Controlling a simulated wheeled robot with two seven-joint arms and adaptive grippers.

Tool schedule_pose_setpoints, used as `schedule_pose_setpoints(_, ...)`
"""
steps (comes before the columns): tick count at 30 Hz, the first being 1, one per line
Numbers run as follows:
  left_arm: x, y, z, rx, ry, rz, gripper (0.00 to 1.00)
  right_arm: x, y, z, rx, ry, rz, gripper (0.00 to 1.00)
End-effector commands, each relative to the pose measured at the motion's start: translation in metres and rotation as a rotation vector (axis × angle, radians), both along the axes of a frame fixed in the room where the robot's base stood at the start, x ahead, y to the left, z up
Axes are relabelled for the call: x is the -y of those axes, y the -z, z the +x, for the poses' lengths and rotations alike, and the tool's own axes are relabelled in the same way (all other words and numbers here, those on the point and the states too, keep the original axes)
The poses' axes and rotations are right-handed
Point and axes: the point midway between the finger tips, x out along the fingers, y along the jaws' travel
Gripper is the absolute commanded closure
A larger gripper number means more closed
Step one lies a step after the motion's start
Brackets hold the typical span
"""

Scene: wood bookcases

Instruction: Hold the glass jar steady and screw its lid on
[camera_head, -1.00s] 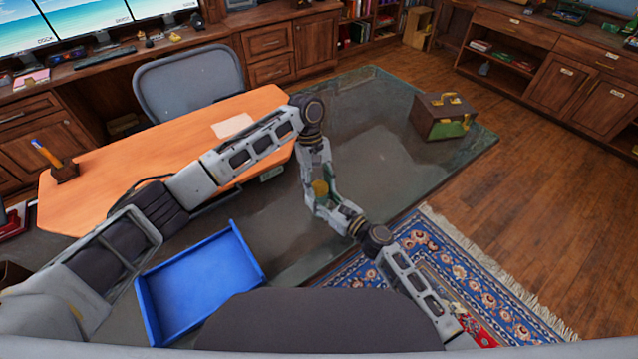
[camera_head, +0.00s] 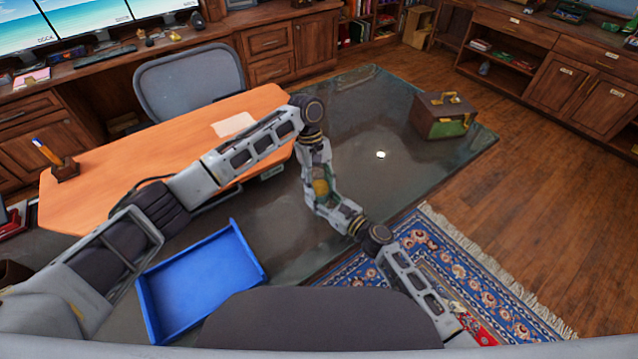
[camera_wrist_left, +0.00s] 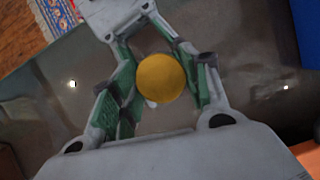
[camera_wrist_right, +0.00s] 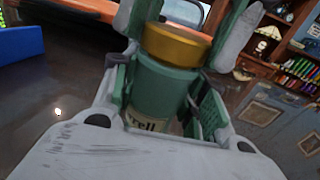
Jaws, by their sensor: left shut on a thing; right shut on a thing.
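The glass jar (camera_wrist_right: 160,92) is teal with a partly hidden label and stands between the fingers of my right gripper (camera_wrist_right: 163,100), which is shut on its body. The gold lid (camera_wrist_right: 178,44) sits at the top of the jar; I cannot tell how tightly it is seated. In the left wrist view the lid (camera_wrist_left: 161,78) is a round gold disc between the green-padded fingers of my left gripper (camera_wrist_left: 160,82), which is shut on it from above. In the head view the left gripper (camera_head: 319,174) meets the right gripper (camera_head: 326,198), and they mostly hide the jar.
The grippers are above a dark glossy desk (camera_head: 370,190). A blue tray (camera_head: 200,280) lies at the lower left and a green-brown box (camera_head: 440,118) stands at the far right corner. An orange desk section (camera_head: 110,180) is on the left. The glossy desk is clear around the grippers.

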Motion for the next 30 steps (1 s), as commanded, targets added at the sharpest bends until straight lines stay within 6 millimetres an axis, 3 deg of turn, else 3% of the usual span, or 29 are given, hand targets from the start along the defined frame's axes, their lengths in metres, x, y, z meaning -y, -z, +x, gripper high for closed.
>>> schedule_pose_setpoints(1,-0.0033,0.0115,-0.0021,-0.008,-0.005,0.010,0.74,-0.0033,-0.0042,-0.0013,0.005,-0.008,0.009,1.00)
schedule_pose_setpoints(14,-0.0046,0.0126,-0.0014,-0.006,-0.007,0.013,0.74,-0.0047,-0.0058,-0.0017,0.008,-0.012,0.012,1.00)
schedule_pose_setpoints(15,-0.0047,0.0127,-0.0014,-0.006,-0.007,0.013,0.50,-0.0049,-0.0059,-0.0017,0.007,-0.012,0.013,1.00)
schedule_pose_setpoints(19,-0.0050,0.0129,-0.0014,-0.006,-0.007,0.014,0.33,-0.0050,-0.0061,-0.0016,0.007,-0.012,0.013,1.00)
schedule_pose_setpoints(30,-0.0022,0.0077,-0.0018,-0.006,-0.003,0.007,0.32,-0.0029,-0.0053,0.0000,0.007,-0.006,0.009,1.00)
